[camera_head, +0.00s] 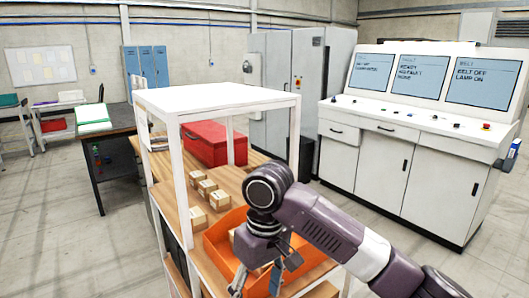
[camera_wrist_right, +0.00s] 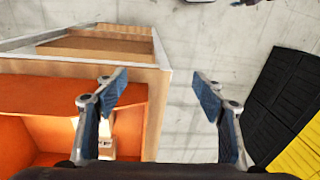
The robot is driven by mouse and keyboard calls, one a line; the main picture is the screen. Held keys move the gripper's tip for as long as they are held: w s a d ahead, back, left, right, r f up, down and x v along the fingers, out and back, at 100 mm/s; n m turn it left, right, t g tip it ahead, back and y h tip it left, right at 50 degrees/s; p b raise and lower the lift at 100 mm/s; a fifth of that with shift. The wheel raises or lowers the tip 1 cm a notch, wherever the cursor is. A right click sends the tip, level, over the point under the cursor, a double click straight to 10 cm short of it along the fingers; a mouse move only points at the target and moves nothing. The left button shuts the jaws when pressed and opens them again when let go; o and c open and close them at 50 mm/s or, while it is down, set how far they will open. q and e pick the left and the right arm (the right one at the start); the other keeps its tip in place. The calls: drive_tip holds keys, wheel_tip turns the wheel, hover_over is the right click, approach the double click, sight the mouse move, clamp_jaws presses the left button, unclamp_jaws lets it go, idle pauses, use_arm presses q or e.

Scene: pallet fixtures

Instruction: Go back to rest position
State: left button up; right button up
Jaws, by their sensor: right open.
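My right arm reaches in from the right of the head view. Its gripper (camera_head: 257,280) hangs just over or beside the orange bin (camera_head: 221,256) on the white-framed shelf. The orange bin (camera_wrist_right: 60,88) lies to the left there, with a small cardboard box (camera_wrist_right: 107,128) inside, partly hidden by the left finger. My left gripper is not in view.
The shelf's white posts (camera_head: 294,150) and top (camera_head: 215,97) stand close to my right arm. A control console (camera_head: 400,150) stands right. A black-and-yellow object (camera_wrist_right: 285,105) lies right in the wrist view.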

drive_tip(key=s+f+m+t+y, duration=0.1)
drive_tip(key=s+f+y, duration=0.1)
drive_tip(key=s+f, duration=0.45)
drive_tip(key=s+f+t+y, duration=0.1)
drive_tip(key=s+f+y, duration=0.15)
drive_tip(key=f, duration=0.75)
drive_tip(key=s+d+f+m+t+h, duration=0.1)
drive_tip(key=s+d+f+m+h, duration=0.25)
drive_tip(key=s+d, duration=0.6)
drive_tip(key=s+d+f+m+t+h, duration=0.15)
drive_tip(key=s+d+f, duration=0.45)
drive_tip(key=d, duration=0.7)
wheel_tip(320, 180, down, 25)
drive_tip(key=s+g, duration=0.2)
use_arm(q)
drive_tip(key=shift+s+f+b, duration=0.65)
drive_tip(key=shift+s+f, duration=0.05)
use_arm(e)
drive_tip(key=s+d+f+g, duration=0.1)
drive_tip(key=s+d+f, duration=0.1)
drive_tip(key=s+f, duration=1.4)
drive_tip(key=shift+s+d+f, duration=0.2)
drive_tip(key=shift+s+f, duration=0.05)
drive_tip(key=shift+f, duration=0.2)
drive_tip(key=shift+h, duration=0.25)
